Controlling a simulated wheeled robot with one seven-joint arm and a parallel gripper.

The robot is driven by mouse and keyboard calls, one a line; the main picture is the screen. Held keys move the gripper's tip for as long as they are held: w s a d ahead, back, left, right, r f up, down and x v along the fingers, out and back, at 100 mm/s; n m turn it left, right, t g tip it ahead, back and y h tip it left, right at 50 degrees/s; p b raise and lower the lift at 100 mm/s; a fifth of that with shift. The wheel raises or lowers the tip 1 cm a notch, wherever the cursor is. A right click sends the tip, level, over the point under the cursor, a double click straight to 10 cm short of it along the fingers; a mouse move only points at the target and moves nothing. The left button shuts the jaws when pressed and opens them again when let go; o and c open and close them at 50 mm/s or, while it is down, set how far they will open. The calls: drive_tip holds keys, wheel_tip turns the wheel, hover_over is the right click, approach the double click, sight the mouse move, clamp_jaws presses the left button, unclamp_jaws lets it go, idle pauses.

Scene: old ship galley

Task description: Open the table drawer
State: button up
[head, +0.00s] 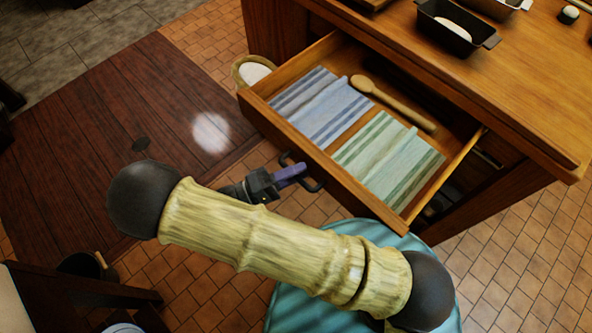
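The table drawer (329,167) is pulled well out of the wooden table (500,72) in the head view. Its dark handle (314,186) is on the front face. My gripper (293,172) is at this handle, its purple fingers close together and appearing shut on it. My arm crosses the lower middle of the view. Inside the drawer are a blue striped cloth (318,108), a green striped cloth (389,158) and a wooden spoon (390,103). The exact finger contact is small and partly hidden.
A dark baking dish (456,26) stands on the tabletop near its edge. A round basket-like container (242,68) is on the floor beyond the drawer's left corner. A dark wooden piece of furniture (80,285) is at lower left. Tiled floor is clear right of the table.

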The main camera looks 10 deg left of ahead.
drive_tip(key=shift+s+a, duration=0.2)
drive_tip(key=shift+a, duration=0.1)
drive_tip(key=b+v, duration=0.1)
drive_tip(key=v, duration=1.5)
drive_tip(key=shift+a, duration=0.3)
drive_tip(key=shift+s+f, duration=0.1)
drive_tip(key=shift+f, duration=0.05)
